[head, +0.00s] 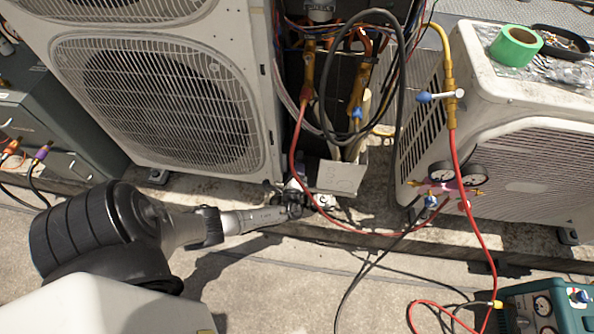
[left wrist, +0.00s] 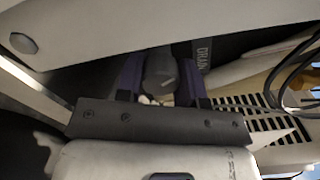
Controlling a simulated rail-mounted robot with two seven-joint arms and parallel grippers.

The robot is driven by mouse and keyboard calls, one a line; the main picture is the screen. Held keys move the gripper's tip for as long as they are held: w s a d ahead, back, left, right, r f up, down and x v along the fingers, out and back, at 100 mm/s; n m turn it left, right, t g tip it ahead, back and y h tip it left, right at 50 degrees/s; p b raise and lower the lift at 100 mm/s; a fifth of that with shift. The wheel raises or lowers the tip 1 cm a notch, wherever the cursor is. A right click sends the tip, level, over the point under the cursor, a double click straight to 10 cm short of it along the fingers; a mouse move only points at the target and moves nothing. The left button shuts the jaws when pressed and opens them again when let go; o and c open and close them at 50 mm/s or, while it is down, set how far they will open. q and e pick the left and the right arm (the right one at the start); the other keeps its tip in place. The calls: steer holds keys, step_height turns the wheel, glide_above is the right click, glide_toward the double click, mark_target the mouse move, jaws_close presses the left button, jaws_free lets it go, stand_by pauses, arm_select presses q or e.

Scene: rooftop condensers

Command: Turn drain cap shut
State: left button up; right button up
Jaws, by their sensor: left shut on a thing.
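The drain cap (left wrist: 160,68) is a dark grey knob in the left wrist view, between the two purple-tinted fingers of my left gripper (left wrist: 160,82). A dark strip with the lettering "DRAIN" (left wrist: 203,56) runs just to the right of it. In the head view my left gripper (head: 296,196) reaches to the base of the tall condenser, near its lower right corner. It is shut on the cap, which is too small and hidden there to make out. My right gripper is not in view.
The tall condenser (head: 150,95) stands directly behind my left arm. A pale open cover (head: 343,177) and a red hose (head: 293,150) are close to the gripper. A second condenser (head: 540,165) and a gauge manifold (head: 440,187) stand to the right. Hoses cross the floor in front.

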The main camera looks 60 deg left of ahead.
arm_select(q)
steer(key=shift+n, duration=1.9)
steer(key=o, duration=0.9)
steer(key=shift+p+v, duration=2.35)
steer(key=shift+v, duration=4.65)
steer(key=shift+a, duration=0.1)
